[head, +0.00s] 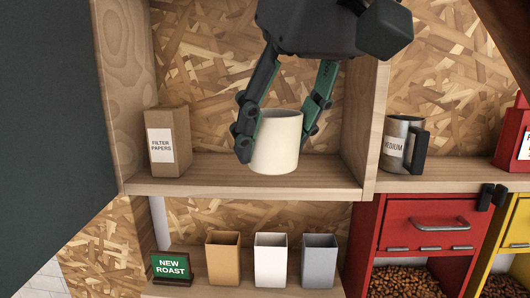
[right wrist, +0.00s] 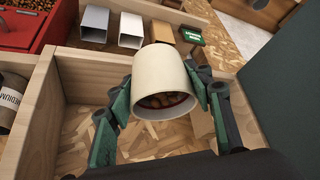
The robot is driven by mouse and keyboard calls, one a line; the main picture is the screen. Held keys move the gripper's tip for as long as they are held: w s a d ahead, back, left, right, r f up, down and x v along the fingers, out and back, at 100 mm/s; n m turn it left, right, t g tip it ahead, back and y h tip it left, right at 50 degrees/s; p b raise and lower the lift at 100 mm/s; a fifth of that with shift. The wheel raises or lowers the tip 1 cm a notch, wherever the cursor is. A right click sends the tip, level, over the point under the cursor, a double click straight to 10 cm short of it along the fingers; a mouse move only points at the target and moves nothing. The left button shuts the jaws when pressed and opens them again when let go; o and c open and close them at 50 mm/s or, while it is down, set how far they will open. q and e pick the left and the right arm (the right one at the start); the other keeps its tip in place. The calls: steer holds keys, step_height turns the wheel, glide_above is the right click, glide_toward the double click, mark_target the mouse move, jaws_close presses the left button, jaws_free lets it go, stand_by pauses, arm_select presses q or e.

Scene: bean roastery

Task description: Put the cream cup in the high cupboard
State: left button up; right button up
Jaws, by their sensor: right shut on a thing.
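The cream cup (head: 276,143) is upright between the fingers of my right gripper (head: 277,132), which is shut on it from above. The cup is in the opening of the high cupboard (head: 225,184), over the front part of its shelf. I cannot tell whether its base touches the shelf. In the right wrist view the cup (right wrist: 162,77) sits between the fingers, its mouth towards the camera, with something reddish-brown showing inside. My left gripper is not in view.
A filter papers box (head: 168,142) stands at the shelf's left end. A metal mug (head: 401,145) stands right of the cupboard's side wall. A dark panel (head: 45,120) fills the left side. Below are brown, white (head: 270,260) and grey containers and a "New Roast" sign (head: 171,268).

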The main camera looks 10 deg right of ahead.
steer(key=w+d, duration=0.1)
steer(key=w, duration=0.4)
steer(key=w+d+f+p, duration=0.1)
steer(key=w+d, duration=0.1)
steer(key=w, duration=0.3)
steer(key=w+d+p, duration=0.1)
steer(key=w, duration=0.5)
steer(key=shift+w+d+f, duration=0.1)
steer(key=shift+d+f, duration=0.05)
steer(key=shift+f, duration=0.55)
steer(key=shift+s+f, duration=0.4)
steer(key=f, duration=0.3)
steer(key=shift+w+f, duration=0.2)
steer(key=shift+w+d+f, duration=0.1)
steer(key=shift+d+f, duration=0.1)
steer(key=shift+f, duration=0.15)
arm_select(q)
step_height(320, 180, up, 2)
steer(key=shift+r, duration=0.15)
